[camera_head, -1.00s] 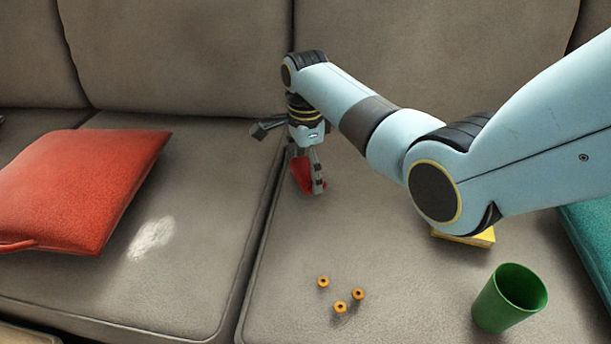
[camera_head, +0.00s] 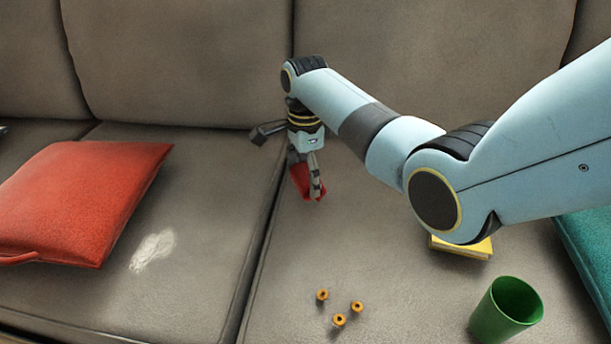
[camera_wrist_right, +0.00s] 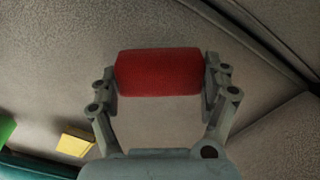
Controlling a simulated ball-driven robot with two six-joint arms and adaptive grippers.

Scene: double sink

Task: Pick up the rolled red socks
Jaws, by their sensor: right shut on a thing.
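The rolled red socks (camera_head: 299,178) are between the fingers of my right gripper (camera_head: 308,181), on or just above the right sofa cushion near the seam. In the right wrist view the socks (camera_wrist_right: 158,72) show as a red roll, with a finger of my right gripper (camera_wrist_right: 160,75) pressed to each end. The gripper is shut on them and points downward. In the head view the fingers partly hide the socks. I cannot tell whether the socks touch the cushion. My left gripper is not in view.
A red pillow (camera_head: 80,200) lies on the left cushion, beside a pale patch (camera_head: 152,250). Several small orange rings (camera_head: 339,320), a green cup (camera_head: 506,308), a yellow block (camera_head: 462,247) and a teal pillow (camera_head: 590,250) are on the right. The sofa back (camera_head: 200,60) rises behind.

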